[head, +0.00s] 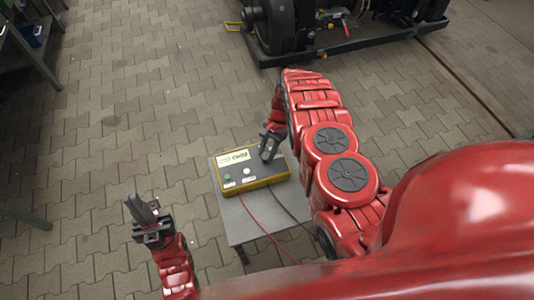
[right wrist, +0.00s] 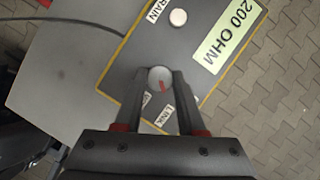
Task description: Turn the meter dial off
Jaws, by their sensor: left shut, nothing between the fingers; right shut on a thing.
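The meter (head: 250,171) is a grey box with a yellow edge on a small grey table in the head view. Its top also shows in the right wrist view (right wrist: 150,52), with a "200 OHM" label. The dial (right wrist: 160,78) is a round pale knob with a red mark, beside a partly covered label. My right gripper (right wrist: 160,76) is shut on the dial, one finger on each side. In the head view the right gripper (head: 268,150) covers the dial. My left gripper (head: 141,206) is shut and empty, left of the table and apart from the meter.
A second round pale knob (right wrist: 178,18) sits on the meter top. A red cable (head: 262,222) and a black cable (head: 285,203) run from the meter over the grey table (head: 228,222). A dark bogie (head: 300,30) stands at the back.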

